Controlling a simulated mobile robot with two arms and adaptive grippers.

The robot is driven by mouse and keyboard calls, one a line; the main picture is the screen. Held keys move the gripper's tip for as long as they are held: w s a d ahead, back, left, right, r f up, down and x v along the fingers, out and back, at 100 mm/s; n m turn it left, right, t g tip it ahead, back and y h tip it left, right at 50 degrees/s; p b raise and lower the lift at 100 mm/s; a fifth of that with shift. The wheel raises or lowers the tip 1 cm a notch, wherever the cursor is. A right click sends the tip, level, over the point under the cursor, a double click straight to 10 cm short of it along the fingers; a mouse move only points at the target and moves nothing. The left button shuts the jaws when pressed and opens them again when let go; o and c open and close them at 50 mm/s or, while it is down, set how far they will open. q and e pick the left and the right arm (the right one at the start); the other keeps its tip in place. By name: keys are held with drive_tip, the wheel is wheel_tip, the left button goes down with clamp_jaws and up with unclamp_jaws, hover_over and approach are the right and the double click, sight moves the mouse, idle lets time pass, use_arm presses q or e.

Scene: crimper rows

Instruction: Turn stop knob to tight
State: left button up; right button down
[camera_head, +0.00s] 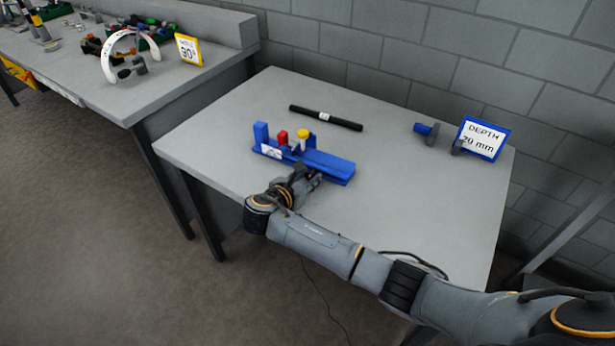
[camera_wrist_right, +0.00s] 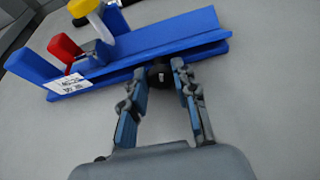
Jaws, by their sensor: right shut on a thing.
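The blue crimper fixture (camera_head: 325,165) lies on the grey table. It has a blue upright block, a red handle (camera_head: 282,137) and a yellow knob (camera_head: 303,134); these also show in the right wrist view, as the red handle (camera_wrist_right: 65,47) and the yellow knob (camera_wrist_right: 82,7). A small black knob (camera_wrist_right: 159,79) sits on the fixture's near side. My right gripper (camera_head: 314,177) reaches in from the near side, its fingertips closed around the black knob. In the head view the knob is hidden by the gripper. My left gripper is not in view.
A black rod (camera_head: 326,118) lies behind the fixture. A blue cylindrical part (camera_head: 427,132) and a "DEPTH 20 mm" sign (camera_head: 482,139) stand at the right. A second bench (camera_head: 150,90) at the left holds tools and a yellow-framed sign.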

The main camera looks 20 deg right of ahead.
drive_tip(key=shift+s+r+m+t+y+p, duration=0.15)
drive_tip(key=shift+m+t+y+p, duration=0.25)
drive_tip(key=shift+p, duration=0.45)
drive_tip(key=shift+m, duration=0.5)
drive_tip(key=c, duration=1)
unclamp_jaws()
drive_tip(key=shift+f, duration=0.2)
drive_tip(key=shift+c, duration=0.2)
drive_tip(key=v, duration=1.2)
drive_tip(key=shift+d, duration=0.1)
